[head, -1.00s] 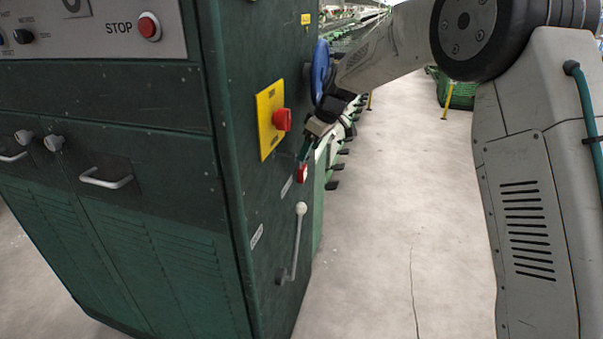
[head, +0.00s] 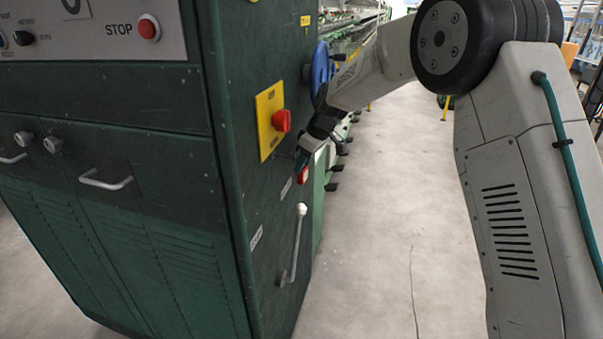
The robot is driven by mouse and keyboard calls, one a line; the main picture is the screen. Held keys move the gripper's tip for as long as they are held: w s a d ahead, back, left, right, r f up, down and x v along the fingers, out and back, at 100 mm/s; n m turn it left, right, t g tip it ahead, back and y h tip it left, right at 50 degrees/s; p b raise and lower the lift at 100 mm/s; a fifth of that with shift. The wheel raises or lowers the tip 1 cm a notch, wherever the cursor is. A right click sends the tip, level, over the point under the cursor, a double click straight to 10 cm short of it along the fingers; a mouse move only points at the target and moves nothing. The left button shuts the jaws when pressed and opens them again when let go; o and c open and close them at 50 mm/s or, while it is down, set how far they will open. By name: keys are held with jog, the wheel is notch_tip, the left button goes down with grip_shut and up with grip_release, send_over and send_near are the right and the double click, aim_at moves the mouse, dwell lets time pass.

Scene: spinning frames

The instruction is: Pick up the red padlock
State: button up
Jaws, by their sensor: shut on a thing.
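The small red padlock (head: 302,176) shows in the head view at the lower end of my gripper, beside the right side face of the green machine cabinet (head: 120,180). My gripper (head: 301,164) points down and is shut on the padlock. The gripper's fingers partly hide the padlock's upper part. I cannot tell whether the padlock touches the cabinet face.
A yellow plate with a red switch (head: 270,122) sits on the cabinet side, left of my gripper. A blue handwheel (head: 320,68) is above it. A lever with a white knob (head: 298,240) is just below. Open concrete floor (head: 390,230) lies to the right.

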jog(key=shift+r, duration=0.65)
jog(key=s+d, duration=0.4)
jog(key=d, duration=0.4)
jog(key=s+d, duration=0.4)
jog(key=d, duration=0.3)
jog(key=shift+s+d, duration=0.4)
jog(key=shift+r, duration=0.3)
jog(key=shift+r, duration=0.6)
jog(key=s+d, duration=0.2)
jog(key=d, duration=0.5)
jog(key=shift+s, duration=0.25)
